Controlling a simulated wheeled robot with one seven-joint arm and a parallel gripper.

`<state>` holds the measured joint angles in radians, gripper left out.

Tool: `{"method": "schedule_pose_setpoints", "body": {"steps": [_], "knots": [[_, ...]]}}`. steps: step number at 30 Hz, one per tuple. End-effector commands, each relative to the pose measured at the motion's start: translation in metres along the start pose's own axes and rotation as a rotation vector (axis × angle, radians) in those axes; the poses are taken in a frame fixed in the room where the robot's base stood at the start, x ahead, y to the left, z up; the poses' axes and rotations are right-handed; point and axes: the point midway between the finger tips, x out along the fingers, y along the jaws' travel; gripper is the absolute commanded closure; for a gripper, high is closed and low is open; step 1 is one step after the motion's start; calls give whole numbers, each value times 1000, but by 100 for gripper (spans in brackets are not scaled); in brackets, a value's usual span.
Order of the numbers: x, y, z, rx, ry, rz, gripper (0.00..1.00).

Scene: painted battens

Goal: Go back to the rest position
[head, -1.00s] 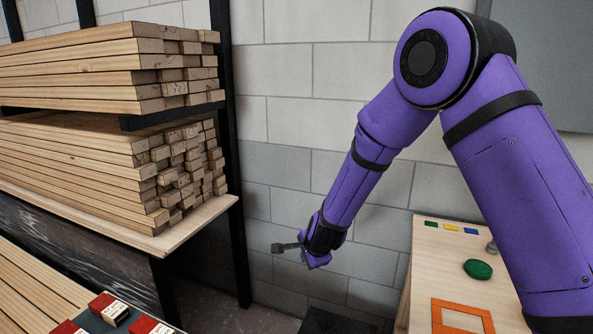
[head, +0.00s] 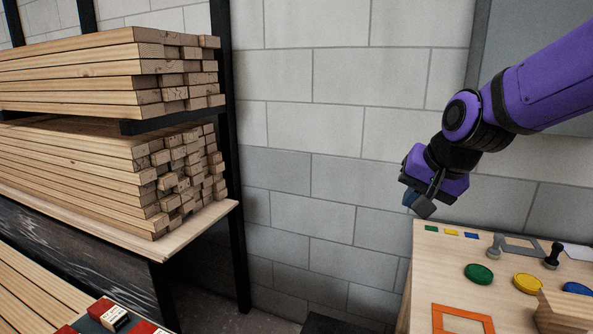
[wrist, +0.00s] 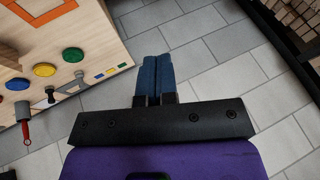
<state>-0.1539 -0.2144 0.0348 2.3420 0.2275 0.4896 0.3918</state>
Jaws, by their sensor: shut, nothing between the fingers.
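My gripper (head: 420,205) hangs at the end of my purple arm, just above and beyond the far left corner of the light wooden table in the head view. In the wrist view its two blue fingers (wrist: 154,75) lie side by side, shut, with nothing between them. Below the fingers the wrist view shows grey floor tiles.
The wooden table (head: 420,265) bears a green disc (head: 479,274), a yellow disc (head: 528,283), an orange frame (head: 462,319) and dark-handled stamps (head: 553,256). A rack of stacked battens (head: 180,170) stands left.

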Motion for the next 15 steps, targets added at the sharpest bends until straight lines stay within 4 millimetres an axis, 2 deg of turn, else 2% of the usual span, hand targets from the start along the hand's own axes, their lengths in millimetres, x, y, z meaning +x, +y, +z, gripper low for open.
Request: {"method": "schedule_pose_setpoints", "body": {"steps": [1,6,15], "knots": [[-17,10,6,-33,8,9,100],[-62,42,30,-154,12,54,100],[-122,98,82,-336,7,148,100]]}}
